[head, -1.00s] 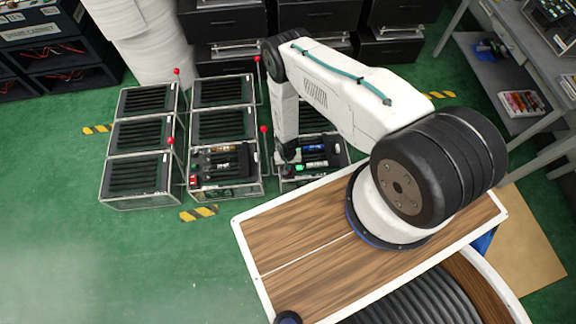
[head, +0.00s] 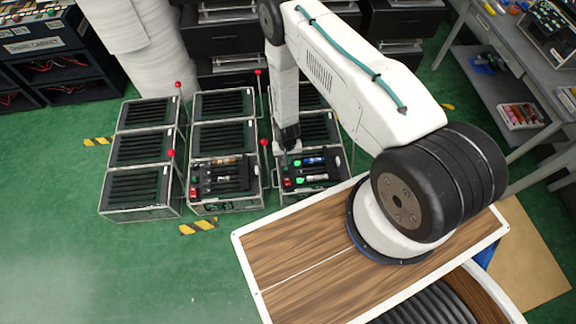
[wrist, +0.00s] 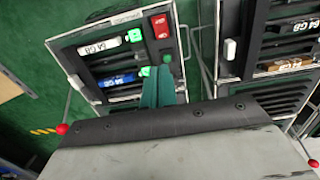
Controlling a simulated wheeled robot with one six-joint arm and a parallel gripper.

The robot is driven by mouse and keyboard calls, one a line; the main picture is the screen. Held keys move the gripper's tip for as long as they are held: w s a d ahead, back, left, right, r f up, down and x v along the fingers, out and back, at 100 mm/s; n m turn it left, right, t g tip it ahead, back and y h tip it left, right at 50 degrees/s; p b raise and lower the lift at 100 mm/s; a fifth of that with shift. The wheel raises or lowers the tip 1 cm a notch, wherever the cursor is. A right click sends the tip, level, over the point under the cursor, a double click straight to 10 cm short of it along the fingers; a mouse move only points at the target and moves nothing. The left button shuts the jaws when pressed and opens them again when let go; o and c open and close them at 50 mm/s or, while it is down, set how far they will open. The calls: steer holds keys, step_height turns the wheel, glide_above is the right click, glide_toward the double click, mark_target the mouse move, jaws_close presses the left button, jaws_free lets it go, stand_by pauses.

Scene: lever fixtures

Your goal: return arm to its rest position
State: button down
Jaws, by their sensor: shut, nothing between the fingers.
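My gripper (head: 287,143) hangs at the end of my white arm, over the right-hand fixture (head: 318,133) in the head view. Its green fingers (wrist: 158,88) are together and empty in the wrist view. In front of them is the fixture's near compartment with a white 64 GB stick (wrist: 103,46), a blue stick (wrist: 117,79) and a red switch (wrist: 160,26). The fingertips overlap the compartment's edge in the picture; I cannot tell the gap. My gripper and forearm hide part of the right-hand fixture's farther compartments.
A middle fixture (head: 222,137) and a left fixture (head: 140,150) stand alongside, with red-knobbed levers (head: 171,153) sticking up. Black drawer cabinets (head: 228,70) stand behind. A grey workbench (head: 510,50) is at the right. Green floor (head: 60,220) is open at front left.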

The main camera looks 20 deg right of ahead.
steer(key=shift+r, duration=0.25)
stand_by(0.4)
